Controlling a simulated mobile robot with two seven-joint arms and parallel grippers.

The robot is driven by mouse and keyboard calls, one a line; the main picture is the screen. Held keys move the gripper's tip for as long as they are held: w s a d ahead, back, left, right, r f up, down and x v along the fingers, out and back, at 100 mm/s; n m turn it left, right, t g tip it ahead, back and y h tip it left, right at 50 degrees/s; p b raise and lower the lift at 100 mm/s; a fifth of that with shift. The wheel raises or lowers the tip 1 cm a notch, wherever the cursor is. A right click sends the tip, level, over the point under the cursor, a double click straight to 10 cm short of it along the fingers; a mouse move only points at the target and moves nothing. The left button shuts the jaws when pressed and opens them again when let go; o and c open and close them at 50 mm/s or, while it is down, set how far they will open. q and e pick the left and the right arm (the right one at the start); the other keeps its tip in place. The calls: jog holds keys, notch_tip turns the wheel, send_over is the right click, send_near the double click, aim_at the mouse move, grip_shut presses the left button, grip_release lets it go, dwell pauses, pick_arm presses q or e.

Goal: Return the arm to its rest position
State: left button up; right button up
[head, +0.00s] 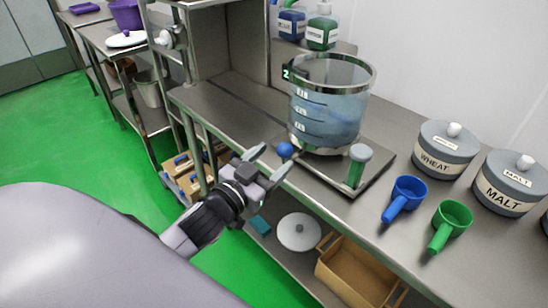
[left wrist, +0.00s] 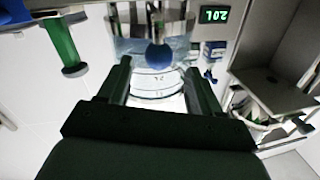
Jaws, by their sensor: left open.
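My left gripper (head: 269,163) is open and empty, at the front edge of the steel counter (head: 235,97). Its fingers point toward the clear graduated vessel (head: 335,80), which holds bluish liquid. A blue ball knob (head: 285,150) is low at the vessel's front left, just beyond the fingertips. In the left wrist view, the two dark fingers (left wrist: 157,68) stand apart, with the blue knob (left wrist: 160,57) beyond and between them. I cannot tell the exact gap, but nothing is held. My right gripper is not in view.
A green handle with a grey cap (head: 356,168) stands right of the vessel. Blue (head: 408,191) and green (head: 452,217) scoops and the WHEAT (head: 445,148) and MALT (head: 515,181) canisters are farther right. A lower shelf holds a white lid (head: 299,231) and a box (head: 355,272).

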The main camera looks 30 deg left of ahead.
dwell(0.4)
pick_arm(q)
jog(key=s+d+f+g, duration=0.3)
jog(key=s+f, duration=0.5)
jog(key=f, duration=0.3)
jog(key=s+d+f+g+h, duration=0.1)
jog(key=s+d+f+g, duration=0.3)
jog(key=s+f, duration=0.4)
notch_tip(320, 180, down, 3)
jog(key=shift+s+d+f+g, duration=0.2)
jog(key=shift+s+d+g, duration=0.1)
jog(key=shift+d, duration=0.1)
jog(key=shift+w, duration=0.1)
